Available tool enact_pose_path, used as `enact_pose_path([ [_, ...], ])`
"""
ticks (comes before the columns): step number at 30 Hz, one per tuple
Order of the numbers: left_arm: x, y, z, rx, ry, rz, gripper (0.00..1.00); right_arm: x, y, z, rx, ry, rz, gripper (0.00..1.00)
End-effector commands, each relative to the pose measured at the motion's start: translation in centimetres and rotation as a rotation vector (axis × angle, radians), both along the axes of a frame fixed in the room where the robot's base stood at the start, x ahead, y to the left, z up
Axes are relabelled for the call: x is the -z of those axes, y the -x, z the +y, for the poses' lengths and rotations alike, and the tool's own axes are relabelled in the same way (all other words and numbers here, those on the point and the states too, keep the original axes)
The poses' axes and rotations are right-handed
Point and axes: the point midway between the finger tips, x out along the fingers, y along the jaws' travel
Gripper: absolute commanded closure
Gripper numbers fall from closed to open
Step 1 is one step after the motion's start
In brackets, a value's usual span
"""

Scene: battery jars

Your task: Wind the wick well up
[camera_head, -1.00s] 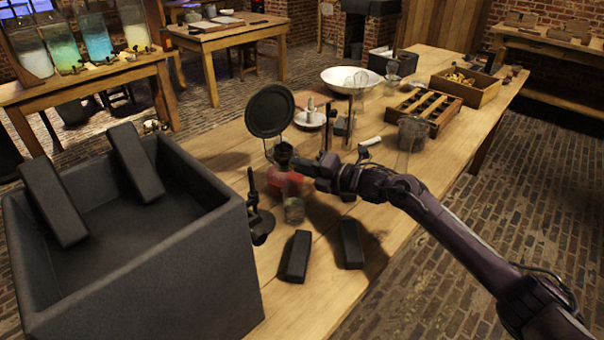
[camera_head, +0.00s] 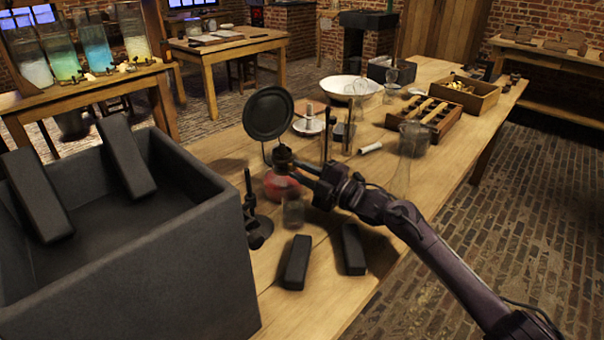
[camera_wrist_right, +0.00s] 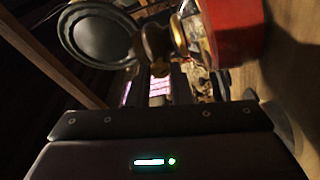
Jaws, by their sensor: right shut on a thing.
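The lamp has a red base (camera_head: 280,184), a dark burner (camera_head: 283,156) above it and a round dark disc (camera_head: 268,113) standing at its top. In the right wrist view, the red base (camera_wrist_right: 236,30), brass collar (camera_wrist_right: 180,35) and disc (camera_wrist_right: 98,38) lie sideways. My right gripper (camera_head: 297,165) is at the burner's right side, shut on a small part there, apparently the wick knob. The fingertips and knob are too small and dark to tell apart. The wick itself cannot be made out. My left gripper is not in view.
A glass jar (camera_head: 293,208) and a dark stand (camera_head: 254,218) are close in front of the lamp. Two dark blocks (camera_head: 296,262) lie nearer. A large grey box (camera_head: 150,275) fills the left. A tall glass (camera_head: 402,160) stands right, beside my arm.

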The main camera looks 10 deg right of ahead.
Motion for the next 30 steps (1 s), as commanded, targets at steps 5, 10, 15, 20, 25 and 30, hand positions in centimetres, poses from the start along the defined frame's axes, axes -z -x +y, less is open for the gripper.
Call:
enact_pose_path([
  [5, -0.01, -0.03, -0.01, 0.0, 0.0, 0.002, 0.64, 0.15, -0.01, -0.03, 0.002, -0.018, 0.009, 1.0],
  [10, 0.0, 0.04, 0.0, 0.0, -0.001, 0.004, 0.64, 0.13, -0.01, -0.03, 0.002, -0.021, 0.01, 1.0],
  [15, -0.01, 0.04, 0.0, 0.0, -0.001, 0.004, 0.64, 0.13, -0.01, -0.02, 0.001, -0.02, 0.01, 1.0],
  [20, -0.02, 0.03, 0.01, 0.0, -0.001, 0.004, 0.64, 0.12, -0.01, -0.02, 0.001, -0.02, 0.01, 0.64],
  [25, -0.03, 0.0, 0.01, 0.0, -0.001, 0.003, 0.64, 0.07, 0.0, 0.0, 0.001, -0.02, 0.008, 0.59],
  [30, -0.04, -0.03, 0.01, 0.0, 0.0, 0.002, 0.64, -0.11, -0.01, 0.0, 0.0, -0.019, 0.007, 0.59],
])
